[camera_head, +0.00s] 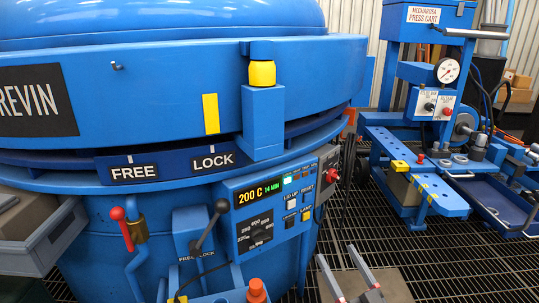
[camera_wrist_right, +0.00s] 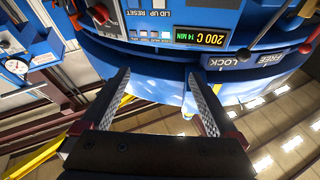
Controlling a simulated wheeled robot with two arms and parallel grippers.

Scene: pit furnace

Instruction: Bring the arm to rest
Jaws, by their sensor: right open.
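My right gripper (camera_head: 348,272) shows at the bottom of the head view, low in front of the blue pit furnace (camera_head: 85,215). Its two fingers are spread apart with nothing between them. In the right wrist view the open right gripper (camera_wrist_right: 162,95) points toward the furnace, with its control panel (camera_wrist_right: 185,30) beyond the fingers. The head view shows that panel (camera_head: 270,240) reading 200 C and 14 MIN, to the left of and above the gripper. The gripper appears clear of the furnace. My left gripper is not in view.
The furnace lid carries a yellow-topped post (camera_head: 262,75) near the LOCK label. A red-knobbed lever (camera_head: 122,225) and a black-knobbed lever (camera_head: 213,222) stick out in front. A blue press cart (camera_head: 430,200) stands at right. Bare floor grating (camera_head: 385,240) lies between furnace and cart.

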